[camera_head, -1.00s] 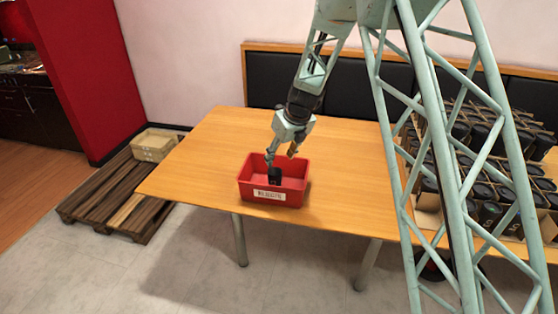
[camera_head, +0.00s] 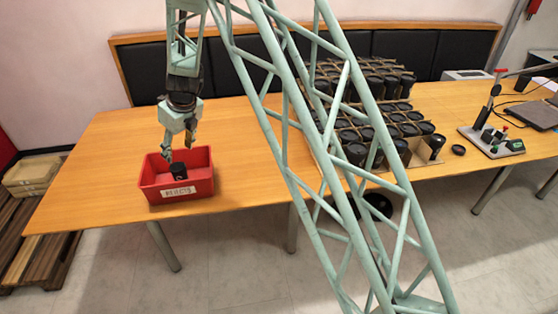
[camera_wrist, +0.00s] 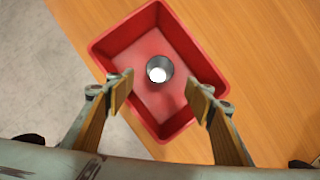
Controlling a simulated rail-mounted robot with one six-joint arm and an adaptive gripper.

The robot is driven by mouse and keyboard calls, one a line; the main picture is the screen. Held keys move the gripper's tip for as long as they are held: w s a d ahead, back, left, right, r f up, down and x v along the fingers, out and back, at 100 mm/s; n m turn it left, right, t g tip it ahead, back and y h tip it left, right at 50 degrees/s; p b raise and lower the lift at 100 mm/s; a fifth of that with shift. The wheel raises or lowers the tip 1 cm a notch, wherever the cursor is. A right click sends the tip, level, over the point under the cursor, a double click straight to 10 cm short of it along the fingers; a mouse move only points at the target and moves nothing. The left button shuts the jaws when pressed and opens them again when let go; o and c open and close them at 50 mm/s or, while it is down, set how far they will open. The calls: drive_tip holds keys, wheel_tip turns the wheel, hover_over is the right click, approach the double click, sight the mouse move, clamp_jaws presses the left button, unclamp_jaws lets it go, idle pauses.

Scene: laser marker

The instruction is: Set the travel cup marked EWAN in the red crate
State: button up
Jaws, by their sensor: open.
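The red crate (camera_head: 196,180) stands on the wooden table towards its left end, with a white label on its front. A dark travel cup (camera_head: 178,171) stands inside the crate; a light mark shows on it, too small to read. The cup (camera_wrist: 159,68) also shows in the wrist view from above, apart from the crate (camera_wrist: 110,42) walls. My gripper (camera_head: 178,152) is above the crate, pointing down.
Several dark cups stand in a divided cardboard rack (camera_head: 385,130) at the table's middle right. A laser marker stand (camera_head: 491,138) is farther right. A pallet with a pale box (camera_head: 32,176) is on the floor at left. The table (camera_head: 85,180) around the crate is clear.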

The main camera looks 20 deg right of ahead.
drive_tip(key=s+d+r+n, duration=0.4)
drive_tip(key=s+r+n, duration=0.1)
drive_tip(key=s+r, duration=0.35)
drive_tip(key=s+d+r+n, duration=0.4)
drive_tip(key=s+r, duration=0.4)
drive_tip(key=r, duration=0.2)
drive_tip(key=s+d+r+n, duration=0.4)
drive_tip(key=s+r+n, duration=0.1)
drive_tip(key=s+r, duration=0.4)
drive_tip(key=s+d+r+n+h, duration=0.1)
drive_tip(key=s+d+n, duration=0.3)
drive_tip(key=s, duration=0.8)
drive_tip(key=s+d+r+n+h, duration=0.1)
drive_tip(key=s+d+n, duration=0.3)
drive_tip(key=s, duration=0.8)
drive_tip(key=s+d+r+n, duration=0.2)
drive_tip(key=s+n, duration=0.4)
drive_tip(key=s, duration=0.7)
drive_tip(key=shift+d+r+n+h, duration=0.2)
drive_tip(key=shift+d+n+h, duration=0.2)
drive_tip(key=shift+d, duration=0.5)
